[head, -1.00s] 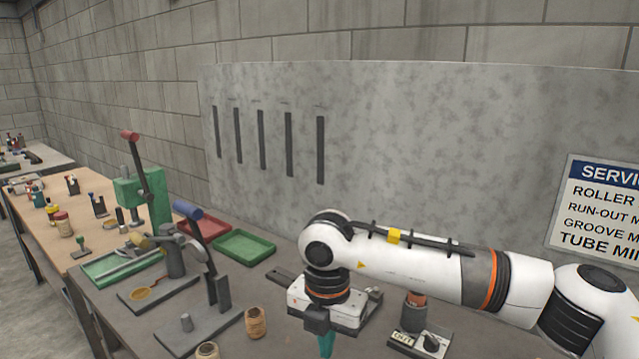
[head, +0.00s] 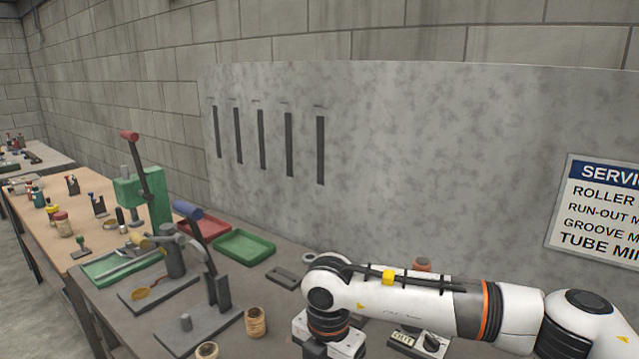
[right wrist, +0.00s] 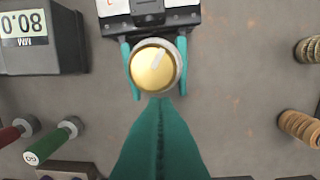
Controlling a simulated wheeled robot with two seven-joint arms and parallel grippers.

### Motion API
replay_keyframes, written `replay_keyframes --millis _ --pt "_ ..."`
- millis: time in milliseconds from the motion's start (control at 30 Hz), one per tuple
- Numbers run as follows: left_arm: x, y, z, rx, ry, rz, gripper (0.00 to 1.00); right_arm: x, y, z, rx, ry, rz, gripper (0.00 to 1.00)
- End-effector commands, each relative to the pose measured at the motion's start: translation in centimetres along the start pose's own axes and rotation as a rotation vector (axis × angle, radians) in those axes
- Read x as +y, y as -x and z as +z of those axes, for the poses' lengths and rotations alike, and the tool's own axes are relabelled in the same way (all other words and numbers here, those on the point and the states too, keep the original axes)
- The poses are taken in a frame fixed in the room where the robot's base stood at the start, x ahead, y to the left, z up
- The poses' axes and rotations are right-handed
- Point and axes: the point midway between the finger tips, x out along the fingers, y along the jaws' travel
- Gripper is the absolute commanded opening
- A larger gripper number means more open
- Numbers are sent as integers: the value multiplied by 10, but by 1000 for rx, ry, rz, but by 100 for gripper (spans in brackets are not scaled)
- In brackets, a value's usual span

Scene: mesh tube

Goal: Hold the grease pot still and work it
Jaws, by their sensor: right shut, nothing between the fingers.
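The grease pot (right wrist: 152,72) shows from above in the right wrist view, with a round brass top in a grey ring and a pale mark on it. The teal fingers of my left gripper (right wrist: 153,90) stand on both sides of the pot and appear to close on it. My right gripper (right wrist: 159,102) is shut and empty, its teal fingers together, with the tips just beside the pot's lower edge in that view. Whether they touch it I cannot tell. In the head view the right arm comes in from the right; its fingertips, the left gripper and the pot are out of view.
Two spools (head: 256,322) (head: 207,351) stand left of my right arm. A lever press (head: 215,285), a green tray (head: 245,247) and a red tray (head: 203,229) lie farther left. A switch box (head: 420,342) is at right.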

Motion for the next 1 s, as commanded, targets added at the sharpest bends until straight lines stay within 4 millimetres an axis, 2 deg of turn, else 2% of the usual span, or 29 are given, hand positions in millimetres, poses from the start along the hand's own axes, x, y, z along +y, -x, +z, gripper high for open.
replay_keyframes --millis 1000 --pt "0 0 0 1 0 -1 20 1 0 6 -2 2 0 0"
